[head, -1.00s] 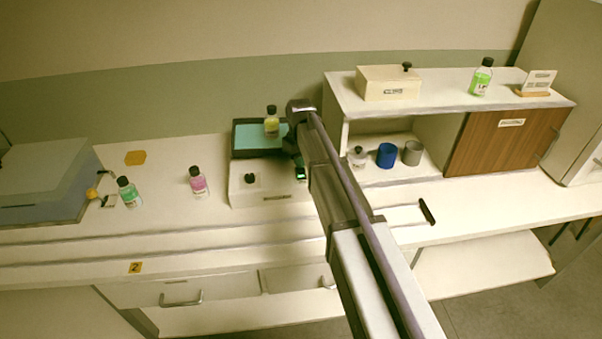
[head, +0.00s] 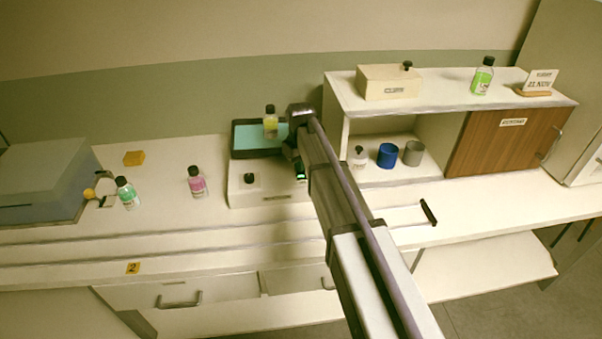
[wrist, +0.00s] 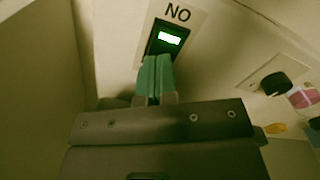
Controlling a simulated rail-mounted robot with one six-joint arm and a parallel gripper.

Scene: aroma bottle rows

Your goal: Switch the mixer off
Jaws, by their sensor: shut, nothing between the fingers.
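The mixer (head: 240,194) is a white box with a black knob (head: 249,178) on its front and a dark-rimmed tray with a teal surface (head: 247,142) behind. A yellow bottle (head: 270,124) stands on the tray. In the wrist view a switch in a dark frame has a lit green part (wrist: 169,39) beside a label reading "NO" (wrist: 177,13). My gripper (wrist: 155,62) is shut and empty, its teal fingertips at the frame's near edge; whether they touch it I cannot tell. In the head view my arm partly hides the mixer's right side.
A pink bottle (head: 196,182) and a green bottle (head: 127,193) stand left of the mixer. To the right, a shelf unit (head: 434,97) holds a blue cup (head: 387,155) and a grey cup (head: 413,153). The counter in front of the mixer is clear.

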